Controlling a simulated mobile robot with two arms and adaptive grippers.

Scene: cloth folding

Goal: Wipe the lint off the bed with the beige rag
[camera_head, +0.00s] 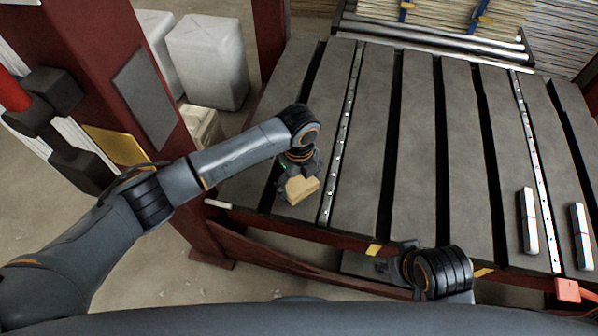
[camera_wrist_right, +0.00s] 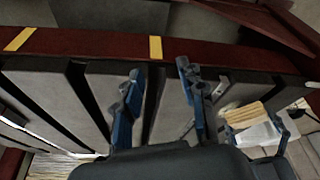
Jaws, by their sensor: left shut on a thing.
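The bed (camera_head: 355,150) is a wide grey slatted metal surface with dark gaps, and it also shows in the right wrist view (camera_wrist_right: 105,95). My left gripper (camera_head: 299,182) is shut on the beige rag (camera_head: 302,190), a small folded-looking piece, over the bed's left near part. I cannot tell whether the rag touches the slats. My right gripper (camera_wrist_right: 160,80) shows in the right wrist view with its two fingers apart and nothing between them, above the near part of the bed. I cannot make out any lint.
Two white-capped bars (camera_head: 527,222) lie on the right slats. A dark red rail with yellow marks (camera_head: 374,250) runs along the near edge. A red column (camera_head: 125,90) and white sacks (camera_head: 208,60) stand at the left. The middle slats are clear.

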